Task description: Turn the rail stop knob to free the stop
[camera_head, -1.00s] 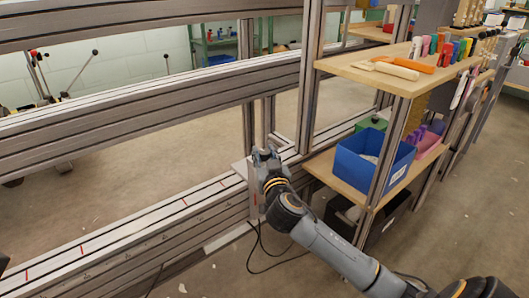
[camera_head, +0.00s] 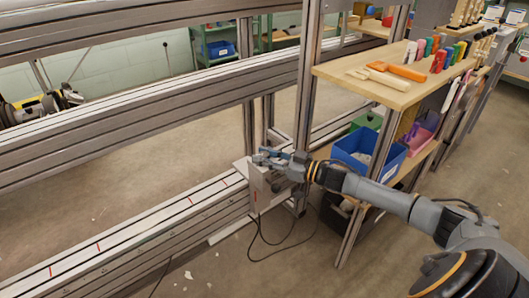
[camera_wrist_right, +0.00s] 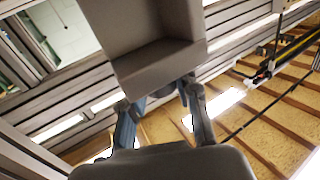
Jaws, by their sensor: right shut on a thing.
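A pale grey box-shaped stop (camera_head: 257,190) sits at the rail (camera_head: 150,222), near the upright post. My right gripper (camera_head: 266,157) reaches in from the right and is at the top of the stop. Its fingers are closed in on the rail stop knob, which they hide from view. In the right wrist view, the stop's grey-beige body (camera_wrist_right: 150,68) fills the upper middle, and my right gripper's fingers (camera_wrist_right: 158,98) stand right against its near edge. The knob cannot be made out there either. My left gripper is not in view.
A wooden shelf unit (camera_head: 345,75) stands close to the right of the gripper, with a blue bin (camera_head: 358,152) on its lower shelf. An upright post (camera_head: 307,80) rises just beside the stop. Dark cables (camera_head: 262,238) hang to the floor below.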

